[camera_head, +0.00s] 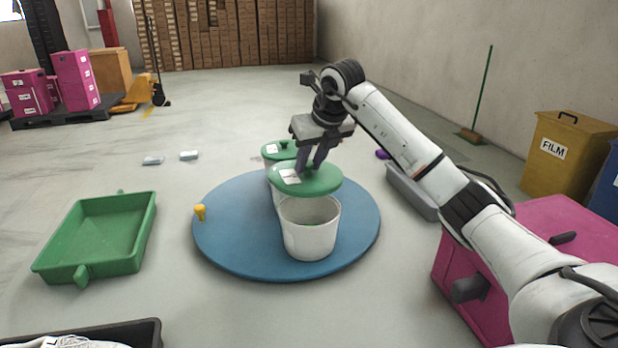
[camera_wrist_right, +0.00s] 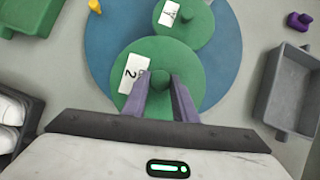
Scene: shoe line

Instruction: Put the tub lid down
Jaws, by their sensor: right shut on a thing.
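A green tub lid (camera_head: 318,184) with a white label is held above an open white tub (camera_head: 311,232). The tub stands on a round blue mat (camera_head: 235,240). My right gripper (camera_head: 311,170) is shut on the lid's knob; the right wrist view shows the fingers on either side of the knob (camera_wrist_right: 160,82) and a "2" on the label. A gap shows between the lid and the tub's rim. Behind it, a second tub with its own green lid (camera_head: 282,150) is partly hidden. My left gripper is not in view.
A green tray (camera_head: 100,238) lies to the left and a grey bin (camera_head: 412,190) to the right. A small yellow object (camera_head: 200,212) sits at the mat's left edge. A pink box (camera_head: 540,235) stands at the right. The mat's left part is clear.

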